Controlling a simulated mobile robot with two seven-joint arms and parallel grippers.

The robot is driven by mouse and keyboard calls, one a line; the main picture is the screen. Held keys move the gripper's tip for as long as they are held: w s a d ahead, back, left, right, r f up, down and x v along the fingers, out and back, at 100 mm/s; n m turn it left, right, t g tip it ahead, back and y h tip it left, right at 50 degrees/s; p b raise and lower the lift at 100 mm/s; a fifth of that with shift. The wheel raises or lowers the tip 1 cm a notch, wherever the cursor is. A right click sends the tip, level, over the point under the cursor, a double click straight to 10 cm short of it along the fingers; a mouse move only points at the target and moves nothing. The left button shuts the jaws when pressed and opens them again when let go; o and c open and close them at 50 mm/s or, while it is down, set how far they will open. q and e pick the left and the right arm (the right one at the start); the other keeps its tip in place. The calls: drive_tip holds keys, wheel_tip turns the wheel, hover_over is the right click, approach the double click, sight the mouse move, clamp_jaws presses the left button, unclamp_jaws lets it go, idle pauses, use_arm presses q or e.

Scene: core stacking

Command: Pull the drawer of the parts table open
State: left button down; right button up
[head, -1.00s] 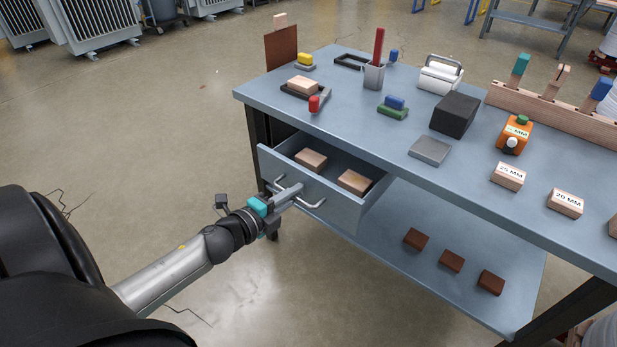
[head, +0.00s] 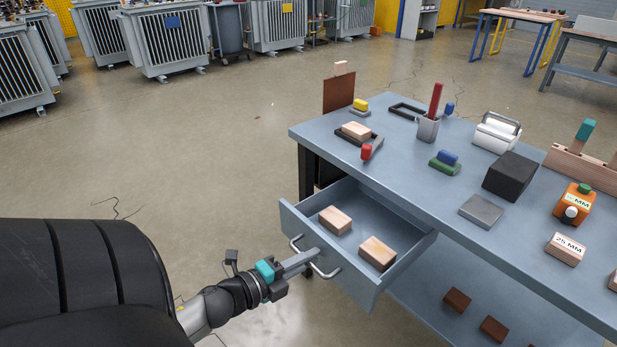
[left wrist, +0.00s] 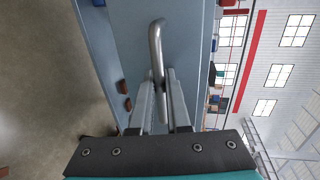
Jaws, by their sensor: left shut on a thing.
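The parts table (head: 395,150) is blue-grey, with its drawer (head: 330,255) pulled well out at the left end. Two light wooden blocks lie inside, one nearer the left (head: 335,220) and one nearer the right (head: 377,253). The drawer front carries a silver bar handle (head: 327,272). My left gripper (head: 312,256) is shut on the handle; in the left wrist view its two fingers (left wrist: 163,100) stand either side of the curved handle bar (left wrist: 156,50). My right gripper is not in view.
On the tabletop are a grey cup with a red stick (head: 428,128), a black block (head: 510,176), a white box with a handle (head: 496,132) and an orange device (head: 573,203). Brown blocks (head: 457,300) lie on the lower shelf. The floor left of the drawer is clear.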

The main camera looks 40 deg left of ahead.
use_arm(q)
drive_tip(key=c, duration=1.2)
unclamp_jaws()
drive_tip(key=shift+s+r, duration=0.1)
drive_tip(key=shift+s, duration=0.2)
drive_tip(key=p+v, duration=0.4)
drive_tip(key=v, duration=1)
drive_tip(key=shift+s+a, duration=0.1)
drive_tip(key=shift+s, duration=0.2)
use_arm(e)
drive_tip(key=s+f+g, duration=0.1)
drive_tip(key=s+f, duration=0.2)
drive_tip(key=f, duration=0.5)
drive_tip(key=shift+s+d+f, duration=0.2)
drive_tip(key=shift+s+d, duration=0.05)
